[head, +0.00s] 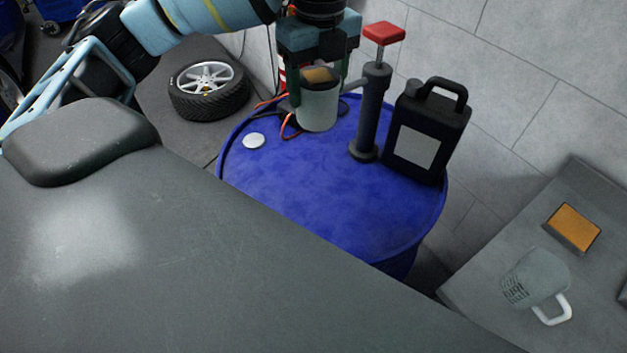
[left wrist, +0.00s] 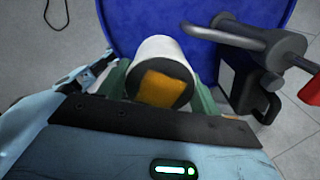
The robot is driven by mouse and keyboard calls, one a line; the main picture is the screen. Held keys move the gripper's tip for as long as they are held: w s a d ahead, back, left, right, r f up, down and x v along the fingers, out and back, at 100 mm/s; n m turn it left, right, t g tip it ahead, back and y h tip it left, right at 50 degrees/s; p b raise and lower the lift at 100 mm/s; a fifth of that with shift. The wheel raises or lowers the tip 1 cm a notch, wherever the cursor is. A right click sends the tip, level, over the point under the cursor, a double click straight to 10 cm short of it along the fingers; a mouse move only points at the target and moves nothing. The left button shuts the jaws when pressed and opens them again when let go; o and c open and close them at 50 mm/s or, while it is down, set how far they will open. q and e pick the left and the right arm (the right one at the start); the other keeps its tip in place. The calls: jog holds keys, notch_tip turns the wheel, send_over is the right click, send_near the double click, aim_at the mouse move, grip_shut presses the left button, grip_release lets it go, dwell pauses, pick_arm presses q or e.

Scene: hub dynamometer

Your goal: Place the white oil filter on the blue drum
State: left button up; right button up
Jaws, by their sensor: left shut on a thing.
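The white oil filter (head: 317,107) is a short white cylinder with a dark end and an orange patch. My left gripper (head: 318,85) is shut on it from above, over the back part of the blue drum (head: 330,200). In the left wrist view the filter (left wrist: 166,52) sits between the green fingers of my left gripper (left wrist: 163,85), with the blue drum top (left wrist: 130,20) beyond it. I cannot tell whether the filter's lower end touches the drum top. My right gripper is not in view.
On the drum stand a dark pump with a red handle (head: 370,115), a black jug (head: 428,130), a pale disc (head: 254,141) and orange cables (head: 289,126). The drum's front middle is clear. A wheel (head: 208,90) lies behind left. A side table (head: 500,255) holds a mug (head: 537,280).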

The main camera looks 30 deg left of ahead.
pick_arm(q)
jog(key=r+m, duration=0.3)
jog(key=m, duration=0.1)
jog(key=r+m, duration=0.2)
jog(key=shift+s+a+r, duration=0.15)
jog(key=shift+a+r, duration=0.15)
jog(key=shift+a, duration=0.1)
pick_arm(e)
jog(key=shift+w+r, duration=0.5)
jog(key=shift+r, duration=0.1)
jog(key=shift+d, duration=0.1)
pick_arm(q)
jog(key=shift+f+b, duration=0.4)
jog(key=shift+f, duration=13.65)
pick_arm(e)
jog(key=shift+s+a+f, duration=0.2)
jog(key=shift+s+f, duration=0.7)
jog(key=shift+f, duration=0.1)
pick_arm(q)
jog(key=shift+f, duration=0.15)
jog(key=o, duration=1.2)
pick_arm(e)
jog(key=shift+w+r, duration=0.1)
pick_arm(q)
notch_tip(320, 180, up, 12)
jog(key=shift+r+p, duration=0.15)
jog(key=shift+p, duration=0.15)
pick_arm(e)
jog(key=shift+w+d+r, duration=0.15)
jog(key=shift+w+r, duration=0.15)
